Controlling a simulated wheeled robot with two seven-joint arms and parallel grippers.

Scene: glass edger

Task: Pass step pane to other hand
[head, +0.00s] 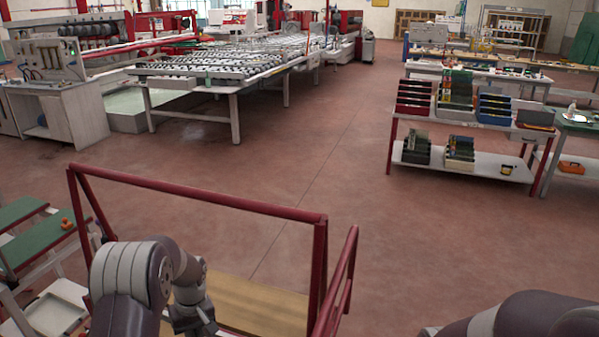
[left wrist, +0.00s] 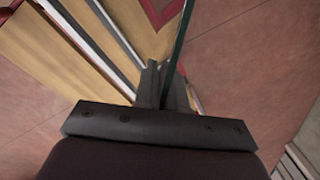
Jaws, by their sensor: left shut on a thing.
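In the left wrist view my left gripper (left wrist: 164,82) is shut on the step pane (left wrist: 180,45). The pane shows edge-on as a thin dark green strip rising from between the fingers to the top edge of the picture. Its faces cannot be made out. In the head view my left arm reaches down at the lower left, but its fingers and the pane do not show clearly. Only part of my right arm shows at the lower right of the head view; its gripper is out of view.
A red-framed rack (head: 210,200) with a wooden base (head: 262,305) stands close in front of my left arm. Green-topped shelves (head: 40,243) are at the left. A shelf unit with bins (head: 455,125) and a roller table (head: 225,75) stand farther off. The floor between is clear.

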